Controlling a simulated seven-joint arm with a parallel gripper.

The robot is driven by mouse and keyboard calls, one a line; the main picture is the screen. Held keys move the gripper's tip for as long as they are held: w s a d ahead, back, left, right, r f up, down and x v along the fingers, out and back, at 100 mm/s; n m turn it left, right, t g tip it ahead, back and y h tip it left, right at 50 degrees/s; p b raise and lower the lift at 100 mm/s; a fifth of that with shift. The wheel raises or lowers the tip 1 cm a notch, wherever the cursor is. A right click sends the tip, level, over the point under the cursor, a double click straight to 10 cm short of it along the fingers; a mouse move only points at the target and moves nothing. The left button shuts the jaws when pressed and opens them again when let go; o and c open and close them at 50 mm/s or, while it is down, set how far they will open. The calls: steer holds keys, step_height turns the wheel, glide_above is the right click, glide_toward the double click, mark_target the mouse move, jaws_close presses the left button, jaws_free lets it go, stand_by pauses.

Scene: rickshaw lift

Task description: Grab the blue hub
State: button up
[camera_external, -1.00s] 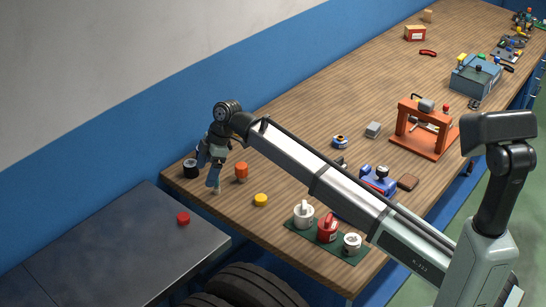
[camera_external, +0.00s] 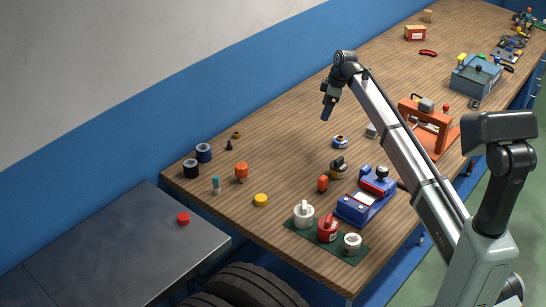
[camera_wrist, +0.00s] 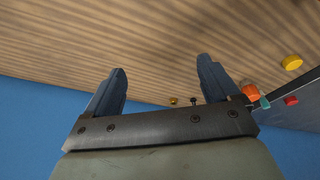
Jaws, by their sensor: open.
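A small blue hub-like piece (camera_external: 340,141) with a pale ring and dark centre sits on the wooden bench, near its middle. A dark blue cylinder (camera_external: 204,152) with a grey top stands at the bench's left end. I cannot tell for certain which of these is the blue hub. My gripper (camera_external: 327,117) is above the bench, up and slightly left of the small blue piece and apart from it. In the wrist view its two fingers (camera_wrist: 162,72) are spread with nothing between them. Neither blue piece can be made out there.
A black cylinder (camera_external: 191,169) stands beside the dark blue one. An orange piece (camera_external: 241,172), a yellow disc (camera_external: 261,200) and a blue fixture (camera_external: 366,196) are on the near bench. An orange press frame (camera_external: 428,127) stands right of the gripper. Bare wood lies left of it.

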steer(key=w+d, duration=0.1)
steer(key=d, duration=0.2)
steer(key=g+h, duration=0.1)
steer(key=h, duration=0.2)
glide_above(341, 137)
step_height(341, 137, down, 8)
steer(key=shift+s+d+f, duration=0.15)
steer(key=shift+f, duration=0.05)
steer(key=shift+a+f, duration=0.15)
steer(key=shift+f, duration=1.25)
steer(key=shift+a+f, duration=0.1)
steer(key=shift+f, duration=1.3)
steer(key=c, duration=1.4)
steer(key=shift+o, duration=0.2)
